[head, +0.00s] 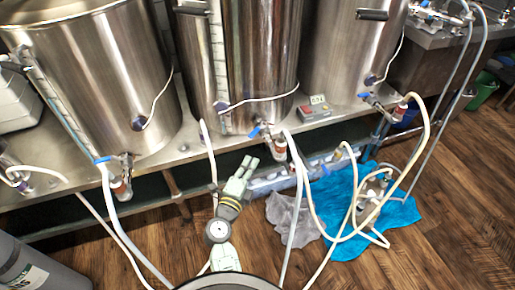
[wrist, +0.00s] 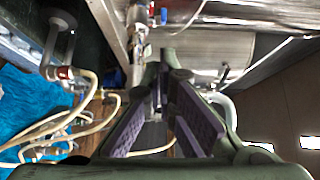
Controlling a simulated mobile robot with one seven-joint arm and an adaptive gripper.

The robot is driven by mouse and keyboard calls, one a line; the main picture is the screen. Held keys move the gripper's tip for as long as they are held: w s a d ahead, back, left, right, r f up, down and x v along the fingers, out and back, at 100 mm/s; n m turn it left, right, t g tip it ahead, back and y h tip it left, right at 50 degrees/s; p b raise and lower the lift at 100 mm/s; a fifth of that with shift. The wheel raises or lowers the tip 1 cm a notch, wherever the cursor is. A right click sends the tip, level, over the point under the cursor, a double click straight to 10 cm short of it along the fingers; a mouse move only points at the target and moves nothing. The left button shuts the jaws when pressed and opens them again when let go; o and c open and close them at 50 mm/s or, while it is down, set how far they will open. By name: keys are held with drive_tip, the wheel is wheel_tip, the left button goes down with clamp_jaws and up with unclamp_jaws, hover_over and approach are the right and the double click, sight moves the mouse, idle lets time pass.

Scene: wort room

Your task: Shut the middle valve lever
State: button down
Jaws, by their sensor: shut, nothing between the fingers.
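The middle valve (head: 277,147) sits low on the front of the middle kettle (head: 255,60), with a red-banded fitting and a hose below it. Its blue lever (head: 256,130) sticks out to the left and slants in the head view. My gripper (head: 248,162) is shut and empty, just below and left of that lever, with a visible gap in the picture. In the wrist view the fingertips (wrist: 163,72) come together below a metal valve fitting (wrist: 138,45) with a small blue part beside it, which looks like the middle valve.
The left valve's blue lever (head: 102,160) and the right valve's blue lever (head: 365,95) show on the other kettles. Pale hoses (head: 300,200) hang close to my gripper's right. A control box (head: 315,106) stands on the bench. A blue cloth (head: 340,200) lies on the wooden floor.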

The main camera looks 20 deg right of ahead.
sight(258, 130)
drive_tip(key=p+x, duration=0.1)
drive_tip(key=x, duration=0.8)
drive_tip(key=shift+w+d, duration=0.25)
drive_tip(key=shift+w, duration=0.1)
drive_tip(key=shift+w+a+m+g+h, duration=0.15)
drive_tip(key=shift+a+m+g+h, duration=0.15)
drive_tip(key=shift+h, duration=0.1)
drive_tip(key=shift+w+a+m+g+h, duration=0.2)
drive_tip(key=shift+a+m+g+h, duration=0.1)
drive_tip(key=shift+m+g+h, duration=0.15)
drive_tip(key=shift+w+a+m+g+h+b, duration=0.85)
drive_tip(key=shift+w+m+g+h, duration=0.25)
drive_tip(key=shift+g, duration=0.4)
drive_tip(key=shift+w+a+m+g+h+b, duration=0.85)
drive_tip(key=shift+m+g, duration=0.3)
drive_tip(key=shift+g, duration=0.3)
drive_tip(key=shift+a, duration=0.1)
